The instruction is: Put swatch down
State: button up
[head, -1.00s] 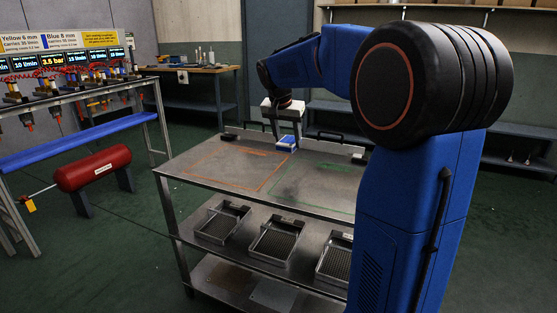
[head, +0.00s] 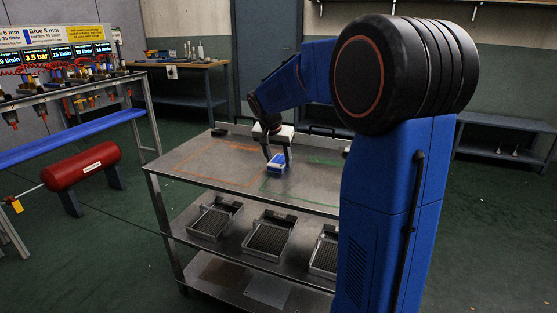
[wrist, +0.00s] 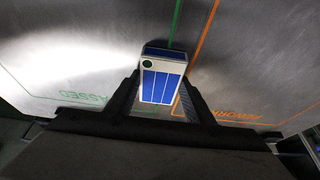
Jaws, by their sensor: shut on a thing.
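The swatch (head: 276,163) is a small white block with blue stripes. In the wrist view the swatch (wrist: 162,80) shows blue panels and a dark green dot, held between the two dark fingers. My gripper (head: 277,156) is shut on it, low over the metal table top (head: 215,177). In the head view the swatch is near the left edge of the green outline (head: 300,185), close to the orange outline (head: 205,179). In the wrist view green and orange lines run beyond it. I cannot tell whether it touches the table.
Several mesh trays (head: 268,236) sit on the shelf below the table top. A red tank (head: 82,164) and a blue rail (head: 70,139) stand at the left. A workbench (head: 180,68) is behind. The front of the table top is clear.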

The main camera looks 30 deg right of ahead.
jog(key=o, duration=1.1)
jog(key=v, duration=1.1)
jog(key=s+a+f+n+t+y, duration=0.1)
jog(key=s+a+f+n, duration=0.2)
jog(key=s, duration=0.6)
jog(key=s+a+n+y, duration=0.1)
jog(key=s+a+n, duration=0.1)
jog(key=s+a, duration=0.5)
jog(key=s+a+f+n, duration=0.1)
jog(key=s+f, duration=0.2)
jog(key=s, duration=0.3)
jog(key=s+a+f+n+y, duration=0.1)
jog(key=s+f+n, duration=0.1)
jog(key=s+f, duration=0.2)
jog(key=s+a+f+n+t, duration=0.1)
jog(key=s+f+n, duration=0.1)
jog(key=s, duration=0.6)
jog(key=shift+s+f+y, duration=0.1)
jog(key=shift+f+y, duration=0.2)
jog(key=shift+f, duration=0.6)
